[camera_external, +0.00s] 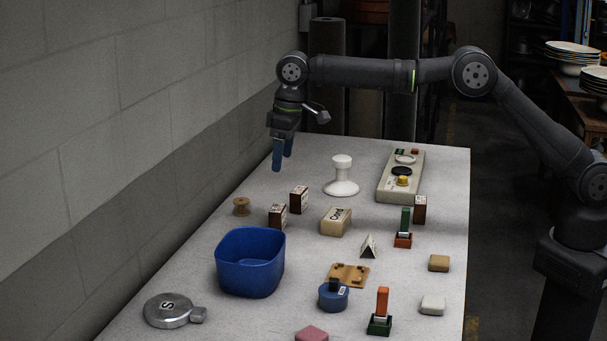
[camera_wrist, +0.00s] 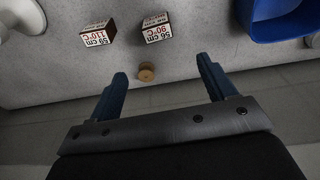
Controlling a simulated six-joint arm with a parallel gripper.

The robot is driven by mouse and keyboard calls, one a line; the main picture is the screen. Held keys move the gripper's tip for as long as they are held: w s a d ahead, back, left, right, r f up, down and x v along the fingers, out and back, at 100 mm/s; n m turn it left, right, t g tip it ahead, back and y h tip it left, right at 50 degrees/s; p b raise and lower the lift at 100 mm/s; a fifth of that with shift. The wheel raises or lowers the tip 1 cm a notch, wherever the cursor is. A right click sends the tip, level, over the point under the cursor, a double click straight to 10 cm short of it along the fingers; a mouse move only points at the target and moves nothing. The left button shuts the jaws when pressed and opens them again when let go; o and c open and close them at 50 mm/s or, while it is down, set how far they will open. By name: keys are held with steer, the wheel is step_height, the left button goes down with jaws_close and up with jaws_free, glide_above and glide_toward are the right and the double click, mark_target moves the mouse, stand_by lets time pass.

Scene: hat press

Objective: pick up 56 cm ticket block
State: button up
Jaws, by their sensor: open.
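The 56 cm ticket block (camera_wrist: 156,28), a small dark-brown block with a white label that appears to read "56 cm 90°C", is at the upper middle of the wrist view. In the external view it is the brown block (camera_external: 277,215) just behind the blue bin. A similar block (camera_wrist: 97,34), its label apparently "59 cm 110°C", stands beside it, also seen in the external view (camera_external: 298,199). My gripper (camera_external: 282,160) is open and empty, fingers pointing down, raised above the table's far left edge. In the wrist view the fingers (camera_wrist: 163,82) are apart from both blocks.
A wooden spool (camera_external: 241,206) stands left of the blocks. The blue bin (camera_external: 250,262) is in front, and a white knobbed press (camera_external: 341,177) is behind. A cream block (camera_external: 335,221) lies to the right. A third brown block (camera_external: 420,209) stands farther right. The wall runs along the left.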

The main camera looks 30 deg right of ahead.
steer(key=g+h, duration=0.1)
glide_above(274, 208)
step_height(274, 208, down, 9)
steer(key=shift+f, duration=3.9)
steer(key=c, duration=1.1)
